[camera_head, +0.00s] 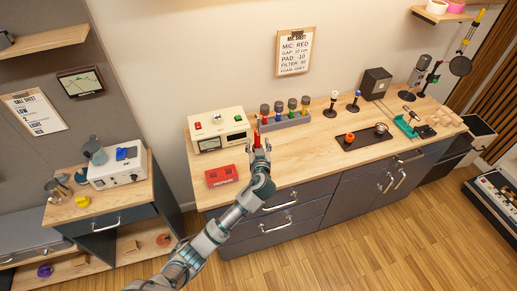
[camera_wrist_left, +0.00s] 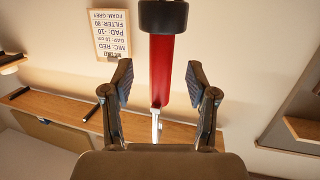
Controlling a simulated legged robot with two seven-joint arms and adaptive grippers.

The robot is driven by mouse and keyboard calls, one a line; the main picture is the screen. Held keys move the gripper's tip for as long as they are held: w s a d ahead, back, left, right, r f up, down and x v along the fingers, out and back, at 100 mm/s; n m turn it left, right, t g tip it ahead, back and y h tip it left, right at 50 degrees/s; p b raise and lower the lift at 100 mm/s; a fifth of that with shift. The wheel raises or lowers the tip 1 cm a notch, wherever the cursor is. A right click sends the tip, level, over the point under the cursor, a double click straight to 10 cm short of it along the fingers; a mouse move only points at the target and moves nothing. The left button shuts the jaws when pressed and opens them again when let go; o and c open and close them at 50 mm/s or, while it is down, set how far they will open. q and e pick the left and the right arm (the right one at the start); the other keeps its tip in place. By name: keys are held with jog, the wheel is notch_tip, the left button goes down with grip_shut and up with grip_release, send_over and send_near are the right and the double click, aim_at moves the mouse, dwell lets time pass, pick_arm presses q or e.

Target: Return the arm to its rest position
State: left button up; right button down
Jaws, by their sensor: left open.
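My left gripper (camera_head: 259,150) reaches up in front of the counter, near the white device with red and green buttons. In the left wrist view its two fingers (camera_wrist_left: 160,100) are spread apart. A red microphone-like object (camera_wrist_left: 161,70) with a dark head shows between the fingers, with a gap on each side. A thin red piece (camera_head: 257,139) also shows at the fingertips in the head view. I cannot tell what supports it. My right gripper is not in view.
The wooden counter (camera_head: 325,130) holds the white device (camera_head: 218,130), a red box (camera_head: 221,176), a rack of microphones (camera_head: 285,121) and a dark tray (camera_head: 352,144). A side table (camera_head: 100,205) stands at the left. The floor (camera_head: 360,240) in front is clear.

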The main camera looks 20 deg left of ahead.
aim_at(258, 133)
pick_arm(q)
jog(key=shift+w+a, duration=0.1)
jog(key=shift+w, duration=0.1)
grip_shut()
dwell(1.0)
jog(key=shift+r, duration=0.1)
jog(key=shift+r+p, duration=1.75)
jog(key=shift+r, duration=0.75)
